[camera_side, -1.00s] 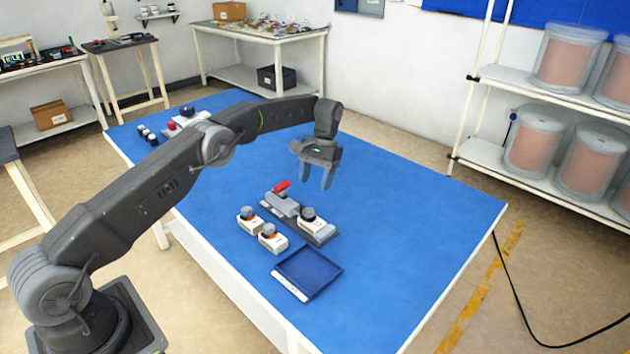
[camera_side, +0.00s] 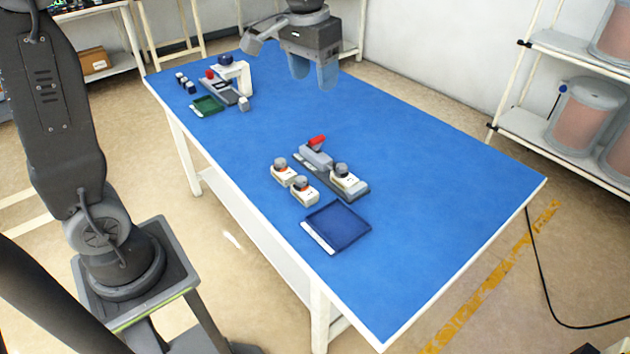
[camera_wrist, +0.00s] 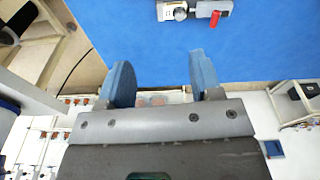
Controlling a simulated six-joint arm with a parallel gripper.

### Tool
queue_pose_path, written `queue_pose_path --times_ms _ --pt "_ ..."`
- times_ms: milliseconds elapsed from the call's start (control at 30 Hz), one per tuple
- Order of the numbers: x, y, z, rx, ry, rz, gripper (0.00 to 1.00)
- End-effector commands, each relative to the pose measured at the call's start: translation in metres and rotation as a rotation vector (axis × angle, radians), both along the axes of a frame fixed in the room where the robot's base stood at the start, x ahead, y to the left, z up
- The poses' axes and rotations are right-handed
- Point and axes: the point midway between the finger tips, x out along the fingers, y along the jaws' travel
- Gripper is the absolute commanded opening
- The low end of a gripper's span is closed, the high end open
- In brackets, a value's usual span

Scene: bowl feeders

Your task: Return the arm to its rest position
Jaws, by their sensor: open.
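My gripper (camera_side: 315,76) is at the top of the side view, raised above the far part of the blue table (camera_side: 430,190). Its two blue fingers point down and stand apart, with nothing between them. In the wrist view my gripper (camera_wrist: 160,85) shows both fingers spread and empty, and part of the blue table (camera_wrist: 270,55) beyond them. My arm rises at the left of the side view, and its middle links are out of the picture.
A grey fixture with a red lever (camera_side: 317,147) stands mid-table. White blocks with knobs (camera_side: 304,190) and a dark blue tray (camera_side: 337,227) are near it. A second station with a green tray (camera_side: 208,105) is at the far left. The table's right side is clear.

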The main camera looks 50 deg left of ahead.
Motion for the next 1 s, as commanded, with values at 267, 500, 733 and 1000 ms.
queue_pose_path --times_ms 267,500,733,1000 --pt "-0.106 -0.016 0.005 0.019 -0.189 -0.048 0.59" --pt "-0.172 -0.022 -0.023 0.029 -0.320 -0.082 0.59" --pt "-0.194 -0.024 -0.039 0.034 -0.368 -0.095 0.59" --pt "-0.194 -0.024 -0.040 0.034 -0.368 -0.095 0.59"
